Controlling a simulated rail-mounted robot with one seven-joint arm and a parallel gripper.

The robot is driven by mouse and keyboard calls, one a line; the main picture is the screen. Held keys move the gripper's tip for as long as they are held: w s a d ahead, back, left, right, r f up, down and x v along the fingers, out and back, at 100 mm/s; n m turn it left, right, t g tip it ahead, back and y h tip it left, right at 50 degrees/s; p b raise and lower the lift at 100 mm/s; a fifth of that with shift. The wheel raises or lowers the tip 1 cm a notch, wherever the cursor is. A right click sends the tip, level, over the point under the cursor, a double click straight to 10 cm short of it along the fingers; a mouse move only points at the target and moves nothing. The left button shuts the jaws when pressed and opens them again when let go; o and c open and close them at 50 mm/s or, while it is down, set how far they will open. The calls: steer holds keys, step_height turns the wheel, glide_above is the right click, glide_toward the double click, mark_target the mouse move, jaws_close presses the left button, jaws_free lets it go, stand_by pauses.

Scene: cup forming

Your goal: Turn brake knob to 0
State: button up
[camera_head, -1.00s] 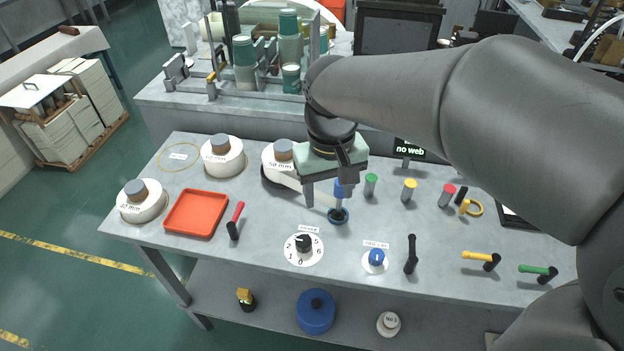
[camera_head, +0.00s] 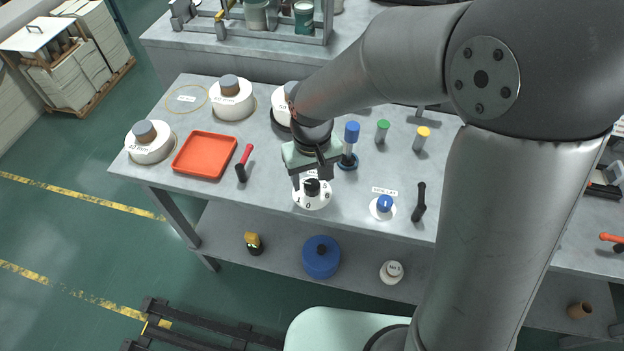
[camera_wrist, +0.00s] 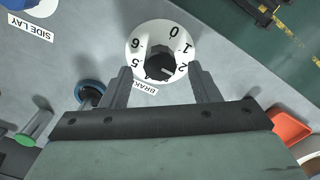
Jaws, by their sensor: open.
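The brake knob is black and sits on a white round dial (camera_head: 322,204) near the front of the table. In the wrist view the knob (camera_wrist: 158,69) shows in the gap between my fingertips, and the dial (camera_wrist: 150,34) carries the numbers 0, 1, 2 and 6 around it. A light mark on the knob points roughly toward the 2. The label reading BRAKE (camera_wrist: 138,87) is partly covered by a finger. My gripper (camera_wrist: 159,72) is open, with one finger on each side of the knob; I cannot tell whether they touch it. My gripper (camera_head: 312,180) also shows over the dial in the head view.
A blue side-lay knob (camera_head: 384,204) and a black lever (camera_head: 419,202) stand right of the dial. A blue-topped post (camera_head: 351,133) stands close behind my gripper. Bare table lies between tool and dial.

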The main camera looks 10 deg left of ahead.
mark_target(312, 187)
steer(key=shift+f, duration=1.15)
steer(key=c, duration=1)
steer(key=shift+n, duration=0.3)
